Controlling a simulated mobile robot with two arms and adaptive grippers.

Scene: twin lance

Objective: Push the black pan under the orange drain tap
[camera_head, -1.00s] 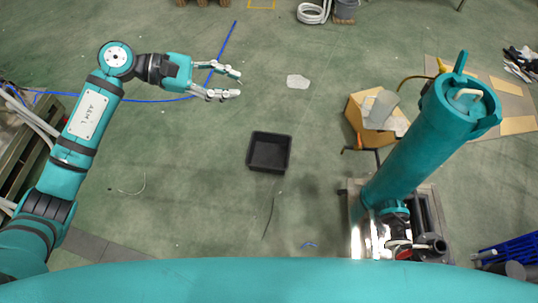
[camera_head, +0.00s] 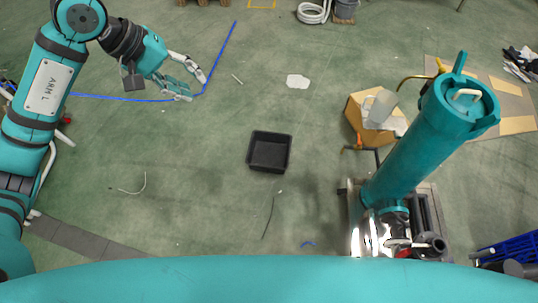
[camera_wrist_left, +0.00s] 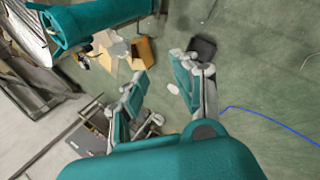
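The black pan (camera_head: 269,150) is a square, open, empty-looking tray flat on the green floor near the middle of the head view. A small orange part (camera_head: 347,149), which looks like the drain tap, shows right of the pan beside a dark pipe, with a gap of floor between them. My left gripper (camera_head: 196,88) is at the upper left of the pan, clear of it, fingers spread and empty. In the left wrist view my gripper (camera_wrist_left: 162,72) is open, and the pan (camera_wrist_left: 203,46) shows just beyond one fingertip. My right gripper is not in view.
A teal upright cylinder (camera_head: 415,140) on a metal base stands at the right. A cardboard box (camera_head: 358,108) is behind the orange part. A blue line (camera_head: 150,101) runs along the floor at left. A white scrap (camera_head: 297,81) lies behind the pan. Floor around the pan is mostly clear.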

